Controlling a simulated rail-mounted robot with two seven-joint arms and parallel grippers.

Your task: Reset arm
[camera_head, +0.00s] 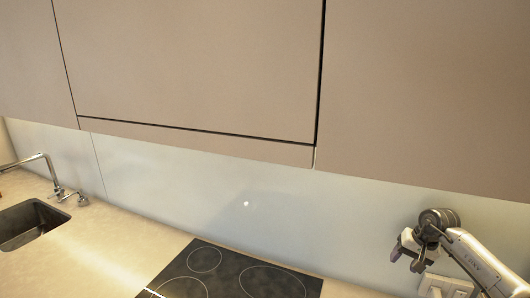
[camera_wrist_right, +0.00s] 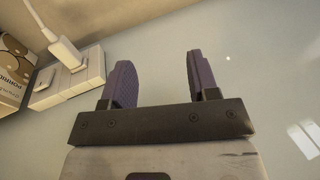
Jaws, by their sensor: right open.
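My right gripper (camera_head: 403,254) is at the lower right of the head view, in front of the pale backsplash and above the counter. In the right wrist view its two dark purple fingers (camera_wrist_right: 158,84) stand apart with nothing between them. A glossy pale surface fills the view behind them. My right arm comes in from the lower right corner. My left gripper is not in the head view.
Handleless cabinets (camera_head: 190,60) hang above the backsplash (camera_head: 220,180). A black cooktop (camera_head: 235,272), a sink (camera_head: 30,222) and a faucet (camera_head: 50,175) are on the counter (camera_head: 110,245). White sockets (camera_wrist_right: 70,80) with a plug (camera_wrist_right: 66,52) sit near my right gripper.

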